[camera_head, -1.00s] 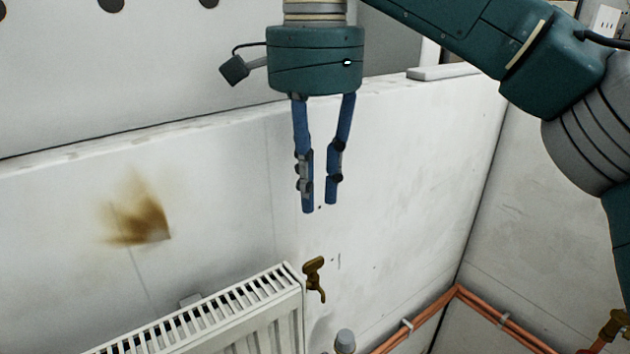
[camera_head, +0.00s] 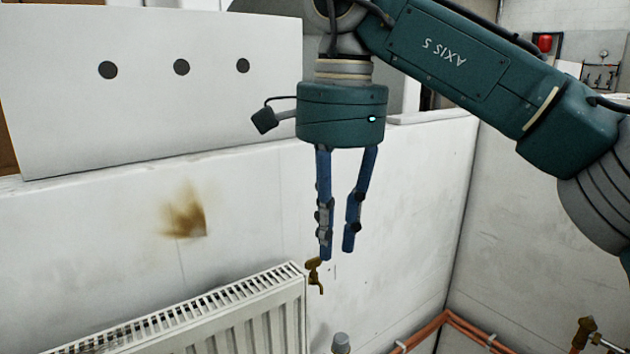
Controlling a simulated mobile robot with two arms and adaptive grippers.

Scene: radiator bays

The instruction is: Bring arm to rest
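My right gripper (camera_head: 337,252) hangs from its teal arm in the upper middle, blue fingers pointing down. A narrow gap shows between the two fingertips, and nothing is between them. It appears in front of the white wall (camera_head: 410,215), above and to the right of the radiator. The brass valve (camera_head: 315,274) shows just below the left fingertip; I cannot tell the distance between them. My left gripper is not in view.
A white radiator (camera_head: 225,318) stands at the lower left. Copper pipes (camera_head: 462,324) run along the lower right, with a brass fitting (camera_head: 584,331) near the right edge. A white panel with three dark holes (camera_head: 150,105) stands behind the wall. A brown stain (camera_head: 186,215) marks the wall.

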